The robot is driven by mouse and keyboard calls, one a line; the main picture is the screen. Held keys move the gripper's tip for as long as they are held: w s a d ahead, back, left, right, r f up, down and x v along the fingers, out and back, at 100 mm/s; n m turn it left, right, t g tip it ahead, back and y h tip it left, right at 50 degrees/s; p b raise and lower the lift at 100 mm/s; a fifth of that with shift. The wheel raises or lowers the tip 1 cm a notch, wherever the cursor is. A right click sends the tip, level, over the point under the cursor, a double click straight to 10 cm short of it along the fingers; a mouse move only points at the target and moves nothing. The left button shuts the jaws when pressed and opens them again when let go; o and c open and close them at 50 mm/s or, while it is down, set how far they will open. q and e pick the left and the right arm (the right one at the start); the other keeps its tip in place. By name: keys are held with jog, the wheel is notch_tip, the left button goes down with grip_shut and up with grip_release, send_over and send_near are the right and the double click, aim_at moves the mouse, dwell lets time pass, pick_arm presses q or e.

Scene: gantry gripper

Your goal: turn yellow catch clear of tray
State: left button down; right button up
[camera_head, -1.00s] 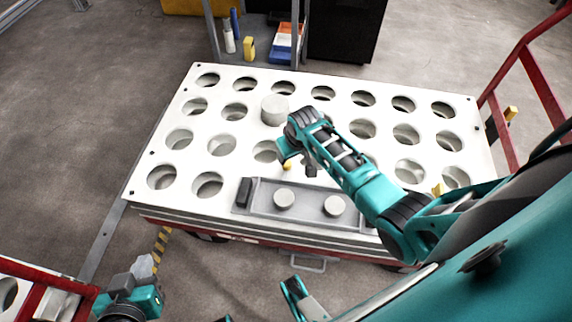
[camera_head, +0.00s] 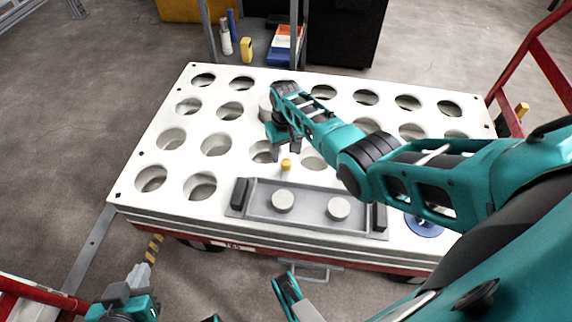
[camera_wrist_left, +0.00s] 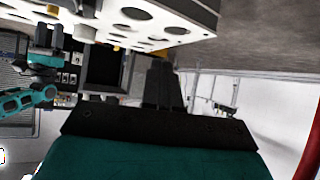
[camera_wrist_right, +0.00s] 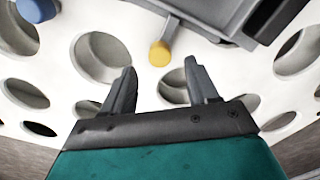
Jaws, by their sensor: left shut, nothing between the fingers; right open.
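The grey tray (camera_head: 311,205) lies at the front of the white perforated plate, with two pale round discs (camera_head: 283,201) in it. The yellow catch (camera_head: 286,165) is at the tray's back edge. In the right wrist view the catch (camera_wrist_right: 160,53) is a yellow knob on a short grey stem beside the tray (camera_wrist_right: 215,12). My right gripper (camera_head: 287,150) is open and empty just behind the catch, its fingers pointing down. In the right wrist view the knob lies ahead of and between the fingertips (camera_wrist_right: 158,82), apart from them. My left gripper (camera_head: 140,275) is shut and empty at the lower left, off the plate.
The white plate (camera_head: 180,120) has rows of round holes. A pale cylinder (camera_head: 265,108) stands behind my right gripper, partly hidden. A blue disc (camera_head: 424,226) lies right of the tray. Red rails (camera_head: 535,80) stand at the right. My right arm spans the plate's right half.

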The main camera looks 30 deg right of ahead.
aim_at(286, 162)
notch_tip(286, 162, down, 4)
jog(key=shift+f+b, duration=0.1)
jog(key=shift+b, duration=0.95)
jog(key=c, duration=1)
